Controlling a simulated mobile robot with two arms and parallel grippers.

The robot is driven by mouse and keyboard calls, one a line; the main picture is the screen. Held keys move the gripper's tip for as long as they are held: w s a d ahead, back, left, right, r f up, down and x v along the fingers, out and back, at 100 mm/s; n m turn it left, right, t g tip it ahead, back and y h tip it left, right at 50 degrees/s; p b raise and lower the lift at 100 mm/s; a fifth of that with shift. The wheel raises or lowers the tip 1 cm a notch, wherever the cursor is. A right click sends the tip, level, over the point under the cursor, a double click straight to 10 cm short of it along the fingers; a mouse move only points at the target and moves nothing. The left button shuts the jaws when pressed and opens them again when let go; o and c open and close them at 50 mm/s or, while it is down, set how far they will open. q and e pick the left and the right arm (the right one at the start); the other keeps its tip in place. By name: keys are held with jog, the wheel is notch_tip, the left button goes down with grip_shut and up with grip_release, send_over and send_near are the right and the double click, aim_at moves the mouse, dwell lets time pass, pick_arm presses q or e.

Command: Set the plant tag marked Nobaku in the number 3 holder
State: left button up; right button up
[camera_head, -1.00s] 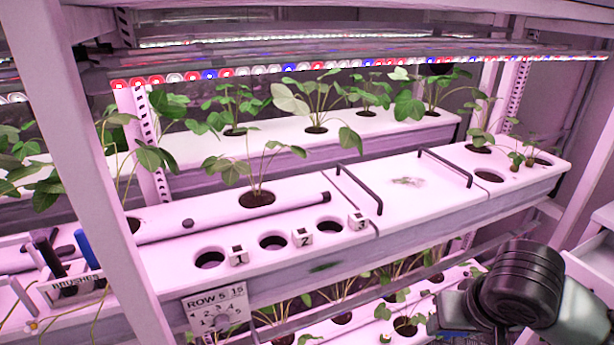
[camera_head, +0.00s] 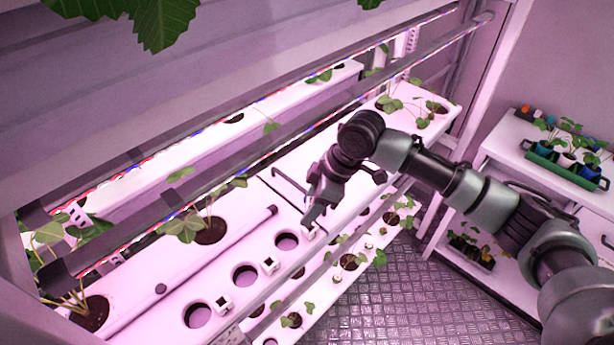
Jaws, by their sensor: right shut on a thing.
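My right gripper (camera_head: 313,212) reaches in from the right and points down over the front edge of the white planting channel, beside the third hole. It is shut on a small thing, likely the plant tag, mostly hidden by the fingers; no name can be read. The number 3 holder, a small white cube (camera_head: 310,233), shows partly just under the fingertips. I cannot tell whether the held thing touches it. The number 2 holder (camera_head: 269,264) and number 1 holder (camera_head: 224,305) stand nearer along the same edge, beside their holes. My left gripper is out of view.
A dark handle (camera_head: 290,183) is behind the gripper. A lower shelf holds seedlings (camera_head: 292,320). At right, a white bench (camera_head: 505,150) bears a green tray of pots (camera_head: 565,165).

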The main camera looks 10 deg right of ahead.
jog(key=shift+w+a, duration=0.1)
jog(key=shift+s+f+b, duration=0.3)
jog(key=shift+f+b, duration=0.1)
jog(key=shift+b, duration=0.45)
notch_tip(320, 180, down, 2)
jog(key=b, duration=0.3)
jog(key=shift+w+f, duration=0.15)
jog(key=shift+f, duration=0.1)
jog(key=shift+f+p, duration=0.1)
jog(key=shift+p, duration=0.2)
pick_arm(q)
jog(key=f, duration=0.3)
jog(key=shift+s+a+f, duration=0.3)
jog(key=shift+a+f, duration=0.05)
pick_arm(e)
jog(key=shift+f, duration=0.3)
pick_arm(q)
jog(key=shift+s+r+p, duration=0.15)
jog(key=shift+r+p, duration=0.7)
jog(key=shift+p, duration=0.05)
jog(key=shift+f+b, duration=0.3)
pick_arm(e)
jog(key=shift+f, duration=1.3)
